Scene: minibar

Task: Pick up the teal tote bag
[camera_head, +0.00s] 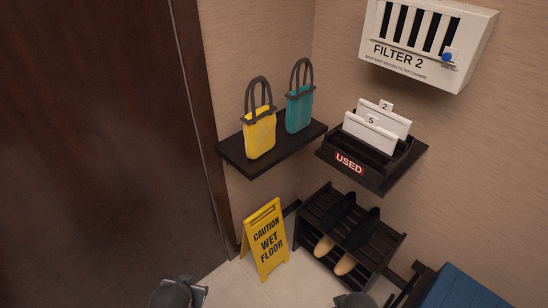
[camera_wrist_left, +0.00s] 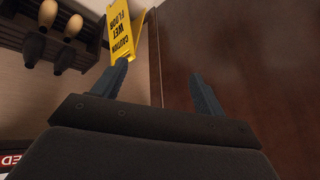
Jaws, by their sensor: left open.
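The teal tote bag (camera_head: 299,108) stands upright on a dark wall shelf (camera_head: 236,154) in the head view, its two dark handles raised. A yellow tote bag (camera_head: 260,134) stands beside it on the left. My left gripper (camera_wrist_left: 158,76) is open and empty in the left wrist view, its two fingers spread apart. In the head view part of my left arm's end shows at the bottom edge, well below the shelf and away from both bags. Only a dark rounded piece of my right arm shows at the bottom edge; its fingers are out of sight.
A yellow wet floor sign (camera_head: 265,241) stands below the shelf. To its right is a dark shoe rack (camera_head: 390,246) with shoes (camera_head: 345,264). A dark USED tray (camera_head: 405,165) holds white cards, under a white filter box (camera_head: 430,45). A brown door (camera_head: 90,140) fills the left.

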